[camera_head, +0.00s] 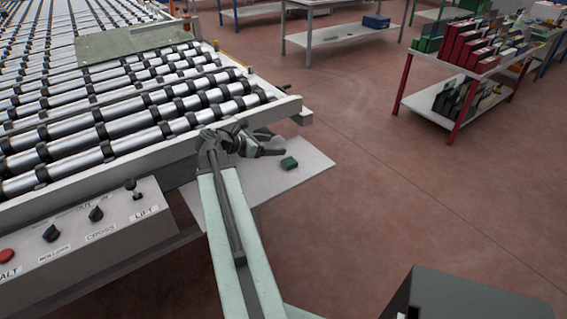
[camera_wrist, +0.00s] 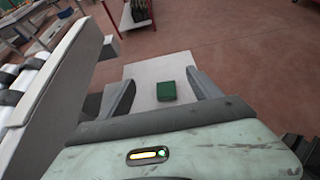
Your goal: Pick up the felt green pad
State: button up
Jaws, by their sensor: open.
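The felt green pad (camera_head: 289,163) is a small dark green block lying on a pale shelf (camera_head: 312,168) beside the roller table. In the wrist view the pad (camera_wrist: 166,91) lies on the shelf (camera_wrist: 150,68), ahead of and between my two fingers. My gripper (camera_head: 272,143) is at the end of my arm, just left of the pad and apart from it. In the wrist view my gripper (camera_wrist: 162,88) is open, with one finger on each side and nothing held.
The roller table (camera_head: 120,120) with its raised side rail runs close along the left of my gripper. A control panel (camera_head: 90,235) with knobs is at the lower left. A red-legged rack (camera_head: 470,70) stands at the upper right.

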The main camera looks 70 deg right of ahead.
jog(key=b, duration=0.9)
send_near(288, 162)
jog(key=shift+s+d+f, duration=0.3)
jog(key=shift+d+f, duration=0.45)
jog(key=shift+f, duration=0.15)
jog(key=shift+s+d+r+p, duration=0.2)
jog(key=shift+s+d+p, duration=0.1)
jog(key=shift+d, duration=0.2)
jog(key=b+x, duration=0.2)
jog(key=x, duration=0.3)
jog(key=shift+s+d+f+b, duration=0.25)
jog(key=shift+b, duration=0.1)
jog(key=shift+s+d, duration=0.15)
jog(key=shift+d, duration=0.05)
jog(key=c, duration=1.4)
